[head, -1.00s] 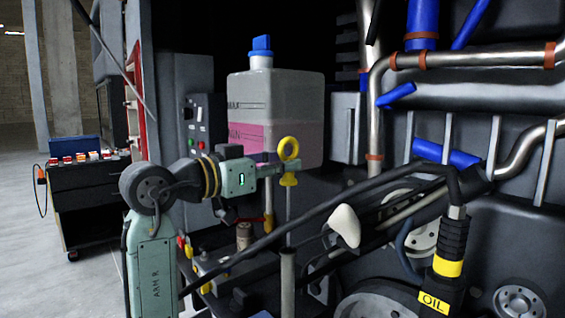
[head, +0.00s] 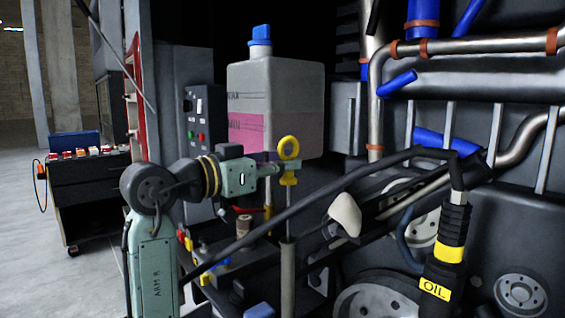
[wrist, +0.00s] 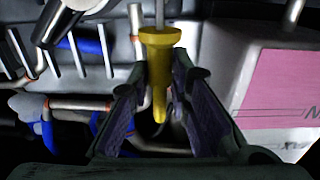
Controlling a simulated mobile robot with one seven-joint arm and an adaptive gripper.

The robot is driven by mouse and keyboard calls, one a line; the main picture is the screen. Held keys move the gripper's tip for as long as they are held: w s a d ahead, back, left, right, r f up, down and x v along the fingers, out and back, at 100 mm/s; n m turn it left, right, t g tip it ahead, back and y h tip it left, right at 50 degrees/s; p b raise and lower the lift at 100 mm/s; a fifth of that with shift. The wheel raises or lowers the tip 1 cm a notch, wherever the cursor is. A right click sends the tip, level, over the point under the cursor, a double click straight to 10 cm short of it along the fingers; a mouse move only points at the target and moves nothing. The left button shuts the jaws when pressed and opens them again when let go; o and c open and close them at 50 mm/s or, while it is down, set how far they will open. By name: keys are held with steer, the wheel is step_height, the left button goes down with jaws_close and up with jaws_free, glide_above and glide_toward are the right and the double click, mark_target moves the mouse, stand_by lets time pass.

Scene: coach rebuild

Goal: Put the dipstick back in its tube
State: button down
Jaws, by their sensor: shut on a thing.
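The dipstick has a yellow ring handle (head: 289,148), a yellow stopper below it, and a thin metal rod (head: 289,212). My gripper (head: 283,168) is shut on the dipstick at its upper end, between the ring and the stopper. The wrist view shows the yellow stopper (wrist: 160,50) between the two dark fingers. The dipstick hangs upright. The grey tube (head: 287,275) stands directly below, and the rod meets its open top. The rod's lower end is hidden, seemingly inside the tube. A length of bare rod shows between stopper and tube top.
A tank with pink fluid (head: 262,135) stands behind the gripper. A tool cart (head: 90,190) stands far left.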

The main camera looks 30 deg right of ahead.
steer(key=b, duration=0.4)
glide_above(282, 242)
steer(key=shift+f, duration=3.4)
steer(key=shift+f+b, duration=2.1)
steer(key=shift+f, duration=0.75)
steer(key=c, duration=1.4)
jaws_free()
steer(key=o, duration=0.4)
steer(key=s+a, duration=0.1)
steer(key=a, duration=0.7)
